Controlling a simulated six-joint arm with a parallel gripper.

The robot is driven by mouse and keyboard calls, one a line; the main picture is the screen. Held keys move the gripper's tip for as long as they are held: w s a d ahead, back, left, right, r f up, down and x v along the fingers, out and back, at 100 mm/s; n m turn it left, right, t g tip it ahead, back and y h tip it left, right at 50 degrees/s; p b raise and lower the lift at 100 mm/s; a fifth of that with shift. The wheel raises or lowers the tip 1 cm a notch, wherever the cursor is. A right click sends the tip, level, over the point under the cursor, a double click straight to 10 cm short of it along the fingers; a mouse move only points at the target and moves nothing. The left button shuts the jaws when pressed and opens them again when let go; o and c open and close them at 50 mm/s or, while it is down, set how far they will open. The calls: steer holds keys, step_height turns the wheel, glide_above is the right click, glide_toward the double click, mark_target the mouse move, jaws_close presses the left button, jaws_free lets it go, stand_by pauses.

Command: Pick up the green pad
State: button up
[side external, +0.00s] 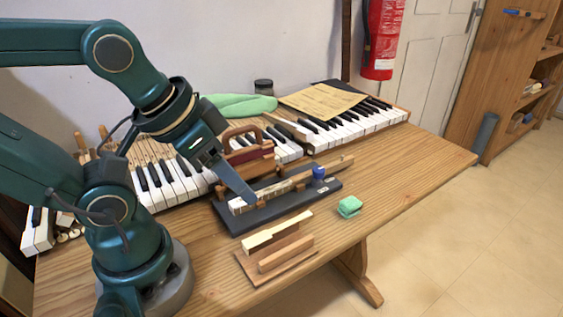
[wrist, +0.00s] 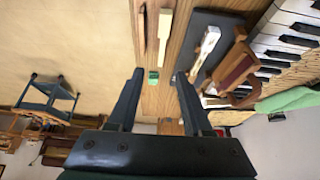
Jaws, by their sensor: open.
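The green pad (side external: 349,207) is a small block lying on bare wooden table near the front edge, right of the dark key stand. In the wrist view the green pad (wrist: 154,77) appears between the two fingers but farther off, small and beyond the tips. My gripper (side external: 245,192) is over the dark stand in the side view, well to the left of the pad and apart from it. In the wrist view my gripper (wrist: 159,74) has its fingers spread wide with nothing between them.
A dark stand (side external: 325,190) carries a key and a blue knob (side external: 319,172). A wooden jig (side external: 275,250) with a pale key sits in front. A green cloth (side external: 240,104) and keyboards (side external: 355,125) lie behind. The table right of the pad is clear.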

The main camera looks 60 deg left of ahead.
steer(key=o, duration=0.4)
steer(key=shift+o, duration=0.2)
steer(key=w+r+t, duration=0.2)
steer(key=w+r, duration=0.2)
steer(key=w, duration=0.4)
steer(key=g, duration=0.3)
glide_above(351, 202)
steer(key=s, duration=0.2)
step_height(351, 202, down, 13)
steer(key=shift+s+a+f, duration=0.1)
steer(key=shift+f, duration=0.6)
steer(key=shift+x, duration=2.15)
